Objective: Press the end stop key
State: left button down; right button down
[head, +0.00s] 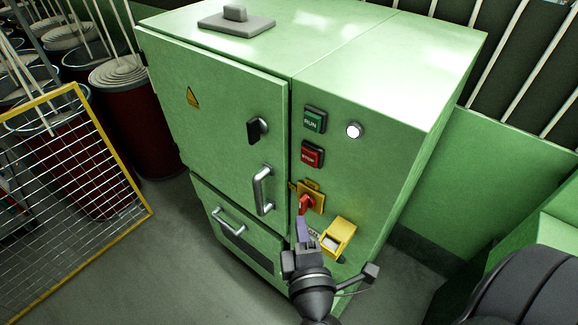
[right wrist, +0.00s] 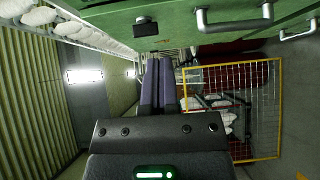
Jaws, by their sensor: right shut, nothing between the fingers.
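A green cabinet (head: 350,95) carries the controls on its right front panel. A green RUN button (head: 314,121) is at the top, with a red STOP button (head: 311,156) below it. Lower down are a red rotary switch (head: 307,203) on a yellow plate and a yellow cover (head: 339,236) with a pale face. A small label beside the cover is partly hidden by my gripper; I cannot read an end stop key there. My right gripper (head: 301,229) is shut and empty, just left of the cover and below the switch. Its fingers (right wrist: 157,86) lie together in the right wrist view.
The cabinet door has a black latch (head: 258,130) and a metal handle (head: 263,190). A yellow-framed mesh panel (head: 80,160) and dark red drums (head: 125,115) stand left. Open floor (head: 180,250) lies before the cabinet.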

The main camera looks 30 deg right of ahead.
jog(key=r, duration=0.2)
jog(key=p, duration=0.3)
send_near(304, 156)
jog(key=w+a, duration=0.2)
jog(key=w, duration=0.2)
jog(key=d, duration=0.1)
jog(key=w+d, duration=0.1)
jog(key=d, duration=0.1)
jog(key=w+d, duration=0.1)
jog(key=shift+d+f, duration=0.15)
